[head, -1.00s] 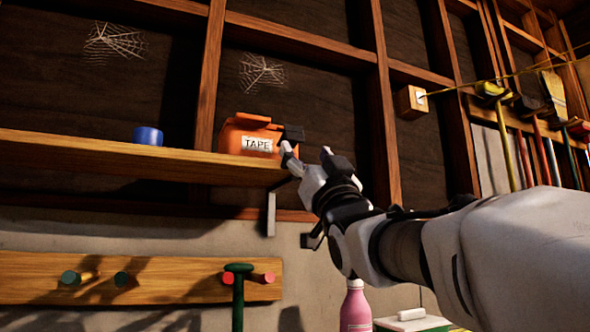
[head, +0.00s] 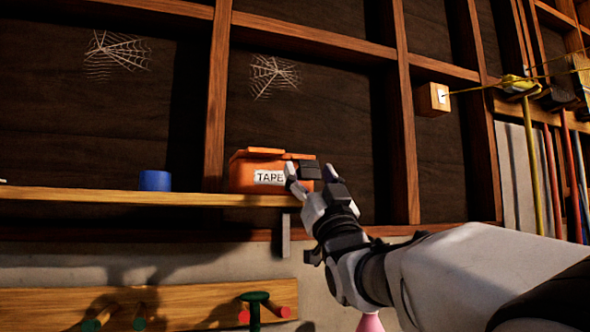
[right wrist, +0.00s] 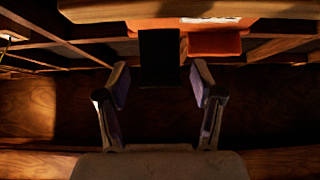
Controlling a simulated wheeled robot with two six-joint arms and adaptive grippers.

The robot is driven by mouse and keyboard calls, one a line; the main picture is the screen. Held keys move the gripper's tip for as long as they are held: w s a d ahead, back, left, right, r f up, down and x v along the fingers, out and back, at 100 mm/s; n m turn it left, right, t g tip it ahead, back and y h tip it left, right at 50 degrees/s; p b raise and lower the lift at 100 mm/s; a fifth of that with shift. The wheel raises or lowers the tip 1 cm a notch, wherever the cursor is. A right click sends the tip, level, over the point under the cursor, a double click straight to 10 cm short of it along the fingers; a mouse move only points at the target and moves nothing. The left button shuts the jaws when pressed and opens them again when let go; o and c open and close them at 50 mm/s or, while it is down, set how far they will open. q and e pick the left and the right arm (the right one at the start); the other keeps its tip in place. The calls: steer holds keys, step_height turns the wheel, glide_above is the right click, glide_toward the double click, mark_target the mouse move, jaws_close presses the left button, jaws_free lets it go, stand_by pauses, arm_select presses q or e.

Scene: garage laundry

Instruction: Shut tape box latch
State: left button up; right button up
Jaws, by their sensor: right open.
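The orange tape box (head: 243,177) stands on the wooden shelf with its white TAPE label facing me. Its orange top piece (head: 265,152) lies along the upper edge. A black latch (head: 309,169) sticks out from its right end. My right gripper (head: 311,177) is open, its fingers around or just in front of the latch; contact is unclear. In the right wrist view, the black latch (right wrist: 159,55) points between the open fingertips (right wrist: 161,82), with the orange box (right wrist: 160,23) beyond. My left gripper is out of view.
A blue tape roll (head: 155,181) sits left of the box on the shelf (head: 120,195). A metal bracket (head: 286,235) hangs below the shelf near its right end. A peg rail (head: 190,305) is on the wall underneath. A wooden upright (head: 405,130) stands to the right.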

mark_target(308, 160)
steer(key=c, duration=1.1)
steer(key=shift+c, duration=0.2)
steer(key=shift+r, duration=0.15)
steer(key=shift+r+g+h+p, duration=0.3)
steer(key=shift+r+g+p, duration=0.2)
steer(key=shift+g+p, duration=0.4)
steer(key=r+g+p, duration=0.1)
steer(key=p, duration=0.2)
steer(key=r+g+h+p, duration=0.1)
steer(key=g+p, duration=0.1)
steer(key=p, duration=0.1)
steer(key=shift+w, duration=0.25)
steer(key=shift+w+a+f+g+h+p, duration=0.1)
steer(key=shift+g+h+p, duration=0.05)
steer(key=shift+g+p, duration=0.4)
steer(key=shift+w+a+g+h+p, duration=0.15)
steer(key=shift+g+p, duration=0.2)
steer(key=shift+p, duration=0.25)
steer(key=shift+d, duration=0.1)
steer(key=o, duration=1.1)
steer(key=shift+f, duration=0.1)
